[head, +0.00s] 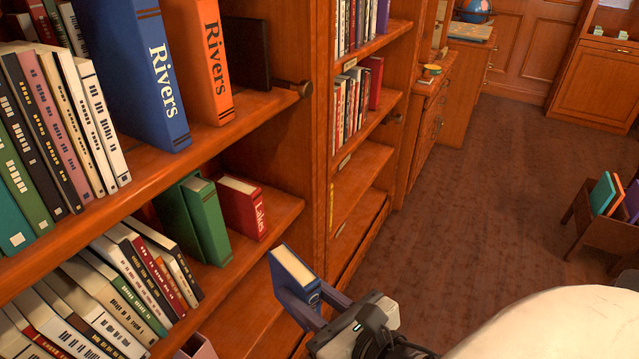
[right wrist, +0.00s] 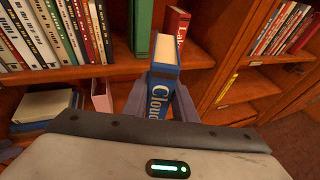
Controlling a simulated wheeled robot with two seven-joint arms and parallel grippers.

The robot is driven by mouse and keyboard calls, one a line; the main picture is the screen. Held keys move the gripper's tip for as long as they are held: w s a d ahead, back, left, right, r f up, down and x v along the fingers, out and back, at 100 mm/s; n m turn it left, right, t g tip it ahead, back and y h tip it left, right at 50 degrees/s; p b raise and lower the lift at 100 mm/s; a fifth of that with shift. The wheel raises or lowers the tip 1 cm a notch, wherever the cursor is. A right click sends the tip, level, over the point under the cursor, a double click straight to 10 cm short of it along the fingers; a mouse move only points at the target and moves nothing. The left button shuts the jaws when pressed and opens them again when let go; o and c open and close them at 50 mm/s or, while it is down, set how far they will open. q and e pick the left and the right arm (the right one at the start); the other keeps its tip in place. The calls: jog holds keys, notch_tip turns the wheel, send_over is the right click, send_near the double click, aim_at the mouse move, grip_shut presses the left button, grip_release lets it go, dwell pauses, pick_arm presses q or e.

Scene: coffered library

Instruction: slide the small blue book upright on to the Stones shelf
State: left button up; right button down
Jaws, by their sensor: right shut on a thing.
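My right gripper (head: 308,305) is shut on the small blue book (head: 293,268), which has pale pages and is held upright, slightly tilted. The book is in front of the bookcase, apart from the shelves. The nearby shelf (head: 283,212) holds a green book (head: 196,218) and a red book (head: 243,207) marked "Lakes". No label reading "Stones" is legible, so I cannot tell which shelf that is. My left gripper is not in view.
The upper shelf (head: 225,137) bears a blue and an orange book marked "Rivers", with a dark bookend (head: 245,55) and a protruding knob (head: 305,89). A lower shelf has slanted books (head: 140,270). A book bin (head: 583,213) stands right; the carpet (head: 480,190) between is clear.

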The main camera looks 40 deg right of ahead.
pick_arm(q)
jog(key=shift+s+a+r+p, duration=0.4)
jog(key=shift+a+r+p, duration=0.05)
jog(key=shift+p, duration=0.55)
pick_arm(e)
jog(key=w+d+r+n+y, duration=0.1)
jog(key=w+d+n+y, duration=0.1)
jog(key=w+d, duration=0.3)
jog(key=w+d+r+n+g+y, duration=0.1)
jog(key=w+d, duration=0.5)
jog(key=d, duration=0.7)
jog(key=shift+r+n+y, duration=0.35)
jog(key=shift+n+y, duration=0.25)
jog(key=shift+y, duration=0.5)
jog(key=shift+w, duration=0.1)
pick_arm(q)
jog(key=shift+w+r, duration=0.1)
